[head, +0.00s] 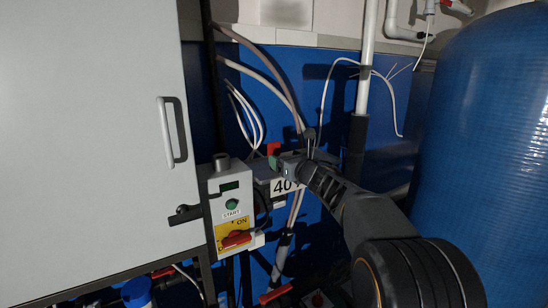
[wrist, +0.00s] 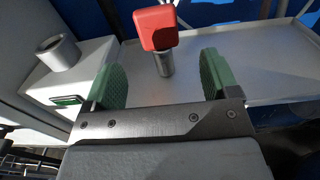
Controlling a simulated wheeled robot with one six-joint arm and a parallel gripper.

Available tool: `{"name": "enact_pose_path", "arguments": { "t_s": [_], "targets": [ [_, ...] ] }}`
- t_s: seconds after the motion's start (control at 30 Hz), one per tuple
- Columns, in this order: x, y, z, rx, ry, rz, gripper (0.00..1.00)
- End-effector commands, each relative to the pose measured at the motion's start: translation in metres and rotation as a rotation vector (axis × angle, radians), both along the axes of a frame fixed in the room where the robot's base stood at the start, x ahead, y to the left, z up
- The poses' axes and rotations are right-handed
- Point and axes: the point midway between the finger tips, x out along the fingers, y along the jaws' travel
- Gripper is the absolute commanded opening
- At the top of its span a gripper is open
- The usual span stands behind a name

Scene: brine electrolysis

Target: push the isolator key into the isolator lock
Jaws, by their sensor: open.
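The isolator key (wrist: 158,28) has a red block head and a metal shank, and stands upright on a grey shelf (wrist: 235,65). Its red head also shows in the head view (head: 274,148). My gripper (wrist: 161,78) is open, with its two green fingers apart. The key appears between and just beyond the fingertips; no contact shows. In the head view my gripper (head: 273,162) is at the shelf, partly hiding it. A short metal collar, apparently the isolator lock (wrist: 58,52), stands on the grey control box to the left; it also shows in the head view (head: 221,161).
The control box (head: 232,190) carries a green START button and a red rotary switch (head: 236,239). A large grey cabinet (head: 90,130) fills the left. A blue tank (head: 490,150) stands at the right. Pipes and loose cables (head: 262,75) run behind the shelf.

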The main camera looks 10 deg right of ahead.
Motion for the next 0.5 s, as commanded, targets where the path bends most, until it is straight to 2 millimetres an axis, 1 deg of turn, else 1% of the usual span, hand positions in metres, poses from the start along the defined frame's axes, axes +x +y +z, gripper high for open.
{"name": "enact_pose_path", "arguments": {
  "t_s": [0.03, 0.1, 0.37, 0.5],
  "targets": [
    [0.007, 0.002, 0.002, -0.001, 0.002, 0.001, 0.81],
    [0.013, 0.005, 0.002, 0.000, 0.001, 0.000, 0.81],
    [0.027, 0.009, 0.002, 0.000, 0.002, 0.000, 0.81],
    [0.046, 0.017, 0.004, 0.003, 0.004, 0.001, 0.81]
  ]
}}
